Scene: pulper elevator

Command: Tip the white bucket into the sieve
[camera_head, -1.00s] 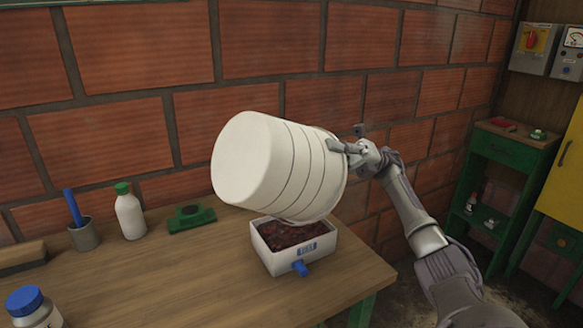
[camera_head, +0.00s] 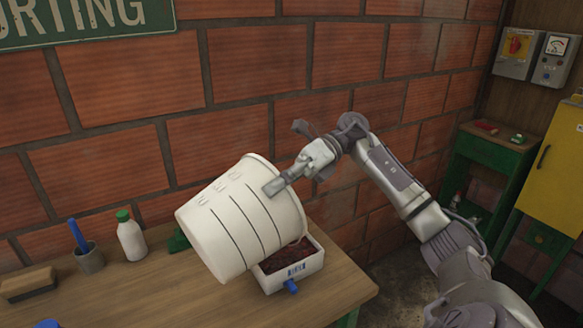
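The white bucket (camera_head: 235,222) is tilted above the table, its wider rim end towards the upper right and its base towards the lower left. Its inside is hidden from me. My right gripper (camera_head: 276,186) is at the rim end, with a finger flat against the outer wall, and holds the bucket. The other finger's contact is hidden. The sieve seems to be the white box-shaped tray (camera_head: 296,270) with a blue knob in front. Dark red stuff lies in it. The bucket hides its left part. My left gripper is not in view.
A green-capped white bottle (camera_head: 130,238), a grey cup (camera_head: 89,258) with a blue-handled tool and a brush-like block (camera_head: 28,284) stand at the left of the wooden table (camera_head: 180,300). A brick wall rises close behind. The table's front middle is clear.

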